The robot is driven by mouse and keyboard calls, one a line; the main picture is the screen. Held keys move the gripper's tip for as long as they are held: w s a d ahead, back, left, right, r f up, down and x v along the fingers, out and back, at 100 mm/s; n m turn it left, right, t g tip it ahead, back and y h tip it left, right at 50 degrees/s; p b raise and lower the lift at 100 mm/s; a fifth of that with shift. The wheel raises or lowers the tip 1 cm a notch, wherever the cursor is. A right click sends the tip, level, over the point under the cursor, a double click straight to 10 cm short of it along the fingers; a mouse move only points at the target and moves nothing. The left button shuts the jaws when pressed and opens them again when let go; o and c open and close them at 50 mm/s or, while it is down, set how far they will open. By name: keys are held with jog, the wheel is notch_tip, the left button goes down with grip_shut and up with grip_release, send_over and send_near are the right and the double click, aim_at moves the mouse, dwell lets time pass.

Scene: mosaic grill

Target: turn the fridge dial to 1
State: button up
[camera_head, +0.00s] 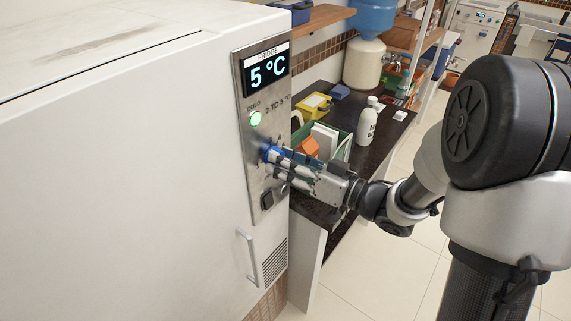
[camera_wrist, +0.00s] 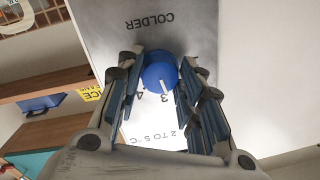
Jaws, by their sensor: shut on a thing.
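The fridge dial is a round blue knob (camera_wrist: 159,70) with a white pointer line, on the fridge's steel control panel (camera_head: 262,205). In the wrist view, which shows the panel upside down, the pointer is at or close to the 3, with the 4 beside it; the 1 is not visible. In the head view only a bit of the blue dial (camera_head: 267,153) shows past the fingers. My gripper (camera_head: 274,157) is at the panel, its fingers on both sides of the dial and shut on it; it also shows in the wrist view (camera_wrist: 161,66).
The panel's display (camera_head: 267,72) reads 5 °C, with a lit green lamp (camera_head: 255,118) below. A dark switch (camera_head: 267,200) and the fridge handle (camera_head: 247,256) are lower down. A dark counter (camera_head: 372,150) with a white bottle (camera_head: 367,126) and a green bin stands right of the fridge.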

jog(key=shift+r+n+t+h+b, duration=0.15)
jog(key=shift+n+h+b, duration=0.25)
jog(key=shift+n+b, duration=2.4)
jog(key=shift+f+n+t+h+b, duration=0.1)
jog(key=shift+n+t+h+b, duration=0.55)
jog(key=shift+n, duration=3.85)
jog(key=shift+r+g+y+b, duration=0.1)
jog(key=shift+g+y+b, duration=0.2)
jog(key=shift+g, duration=0.1)
jog(key=o, duration=1.1)
jog(key=shift+d, duration=0.15)
jog(key=v, duration=1.2)
